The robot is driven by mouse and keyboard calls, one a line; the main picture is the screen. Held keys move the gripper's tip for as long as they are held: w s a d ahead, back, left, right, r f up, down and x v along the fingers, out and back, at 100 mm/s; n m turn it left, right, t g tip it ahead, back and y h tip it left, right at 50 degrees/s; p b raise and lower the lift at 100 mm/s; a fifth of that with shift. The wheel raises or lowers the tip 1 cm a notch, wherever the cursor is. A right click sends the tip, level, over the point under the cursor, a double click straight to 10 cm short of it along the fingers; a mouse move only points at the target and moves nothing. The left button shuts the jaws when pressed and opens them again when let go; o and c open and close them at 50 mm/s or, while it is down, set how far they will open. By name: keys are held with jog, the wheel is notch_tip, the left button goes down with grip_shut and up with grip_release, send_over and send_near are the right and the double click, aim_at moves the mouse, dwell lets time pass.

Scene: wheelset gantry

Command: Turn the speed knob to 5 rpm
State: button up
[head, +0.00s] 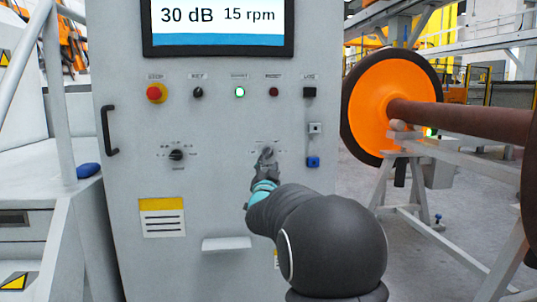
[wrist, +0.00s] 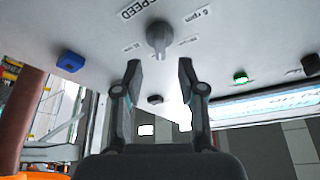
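The speed knob (wrist: 160,40) is a small grey knob with a pointer bar, on the pale panel under the printed word SPEED. Small rpm labels surround it; one beside it seems to read 5 or 6 rpm. In the head view the knob (head: 269,152) is partly covered by my gripper (head: 264,164). In the wrist view my gripper (wrist: 160,72) is open, its two fingers apart with nothing between the tips. The knob appears just beyond the fingertips, roughly centred; I see no contact. The screen (head: 219,22) reads 30 dB and 15 rpm.
A second dark knob (head: 176,155) is left on the panel. Above are a red-yellow stop button (head: 157,93), a lit green button (head: 240,92) and a dark red one (head: 273,92). A blue part (head: 313,162) is close right. An orange wheel (head: 384,105) stands further right.

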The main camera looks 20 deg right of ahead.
aim_at(269, 154)
jog(key=shift+p+x, duration=0.5)
jog(key=shift+x, duration=2.1)
jog(key=shift+c, duration=0.2)
grip_shut()
